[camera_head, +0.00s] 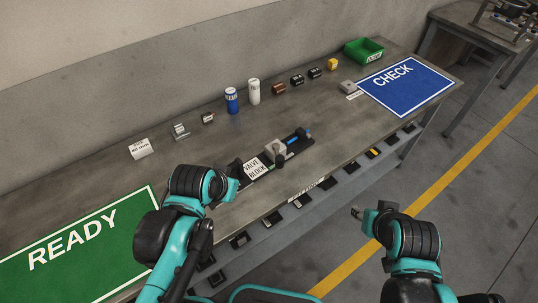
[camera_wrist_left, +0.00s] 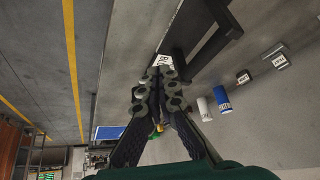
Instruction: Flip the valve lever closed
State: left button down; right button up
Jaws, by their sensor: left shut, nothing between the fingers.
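The valve assembly sits on the bench in the middle of the head view. It has a grey block (camera_head: 275,148) on a dark base, with a blue bar (camera_head: 292,140) to its right and a dark knob (camera_head: 280,160) at its front. I cannot tell surely which part is the lever or how it is turned. A white VALVE BLOCK label (camera_head: 255,168) lies left of the block. My left gripper (camera_head: 236,170) is shut and empty, just left of that label. Its closed fingers (camera_wrist_left: 160,75) fill the middle of the wrist view. My right gripper (camera_head: 357,212) is off the bench's front edge, away from the valve; its fingers are too small to judge.
A blue bottle (camera_head: 231,100) and a white bottle (camera_head: 254,92) stand behind the valve, with several small parts along the back. A green bin (camera_head: 363,50) and blue CHECK mat (camera_head: 408,85) are at the right; a green READY mat (camera_head: 85,245) is at the left.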

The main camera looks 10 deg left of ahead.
aim_at(278, 153)
pick_arm(q)
jog(key=w+r+m+g+h+p, duration=0.3)
jog(key=w+r+m+p, duration=0.1)
jog(key=w+m+p, duration=0.5)
jog(key=shift+w+d+m+g+p, duration=0.3)
jog(key=shift+w+d+g+p, duration=0.15)
jog(key=shift+p, duration=0.75)
jog(key=shift+a, duration=0.1)
jog(key=w+d+f+b, duration=0.4)
jog(key=d+f, duration=0.2)
jog(key=f, duration=0.3)
jog(key=shift+w+d, duration=0.2)
jog(key=shift+d+f, duration=0.1)
